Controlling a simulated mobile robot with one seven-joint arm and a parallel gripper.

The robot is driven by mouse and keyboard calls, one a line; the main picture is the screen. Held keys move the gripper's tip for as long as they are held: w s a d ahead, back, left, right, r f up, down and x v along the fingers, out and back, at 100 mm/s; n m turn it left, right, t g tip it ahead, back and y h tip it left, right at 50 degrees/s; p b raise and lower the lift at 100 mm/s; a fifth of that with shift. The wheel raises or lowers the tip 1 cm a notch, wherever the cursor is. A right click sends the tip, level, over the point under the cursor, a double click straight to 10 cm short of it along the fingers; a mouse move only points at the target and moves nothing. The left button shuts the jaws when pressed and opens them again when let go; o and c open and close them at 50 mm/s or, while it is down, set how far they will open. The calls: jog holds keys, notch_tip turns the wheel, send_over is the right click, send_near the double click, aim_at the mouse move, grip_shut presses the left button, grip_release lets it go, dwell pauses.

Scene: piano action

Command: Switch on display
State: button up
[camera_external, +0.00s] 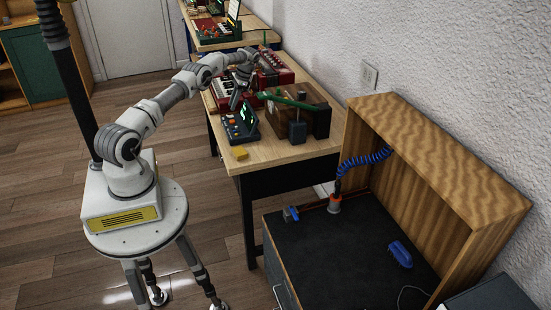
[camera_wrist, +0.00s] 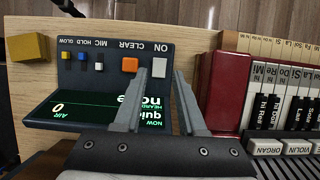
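The display unit (camera_wrist: 110,90) is a dark panel with a black screen (camera_wrist: 75,112), upside down in the wrist view. The screen is lit with green and white text, including "AIR 0". A light grey button (camera_wrist: 160,67) sits by the label "ON"; an orange button (camera_wrist: 130,65) sits by "CLEAR". My gripper (camera_wrist: 161,77) is open, with its fingertips on either side of the grey button in the picture. I cannot tell whether they touch the panel. In the external view the unit (camera_external: 240,126) stands on the wooden table, with my gripper (camera_external: 235,101) over its back.
A yellow block (camera_wrist: 28,48) lies beside the unit. A red keyboard instrument (camera_wrist: 222,90) stands close on the other side. A wooden box with a green bar (camera_external: 297,101) stands behind the unit. The table's front edge is near the yellow block.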

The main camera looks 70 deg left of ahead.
notch_tip(320, 180, up, 8)
jog(key=p, duration=0.1)
jog(key=shift+f+p, duration=0.15)
jog(key=shift+p, duration=0.15)
jog(key=shift+w, duration=0.1)
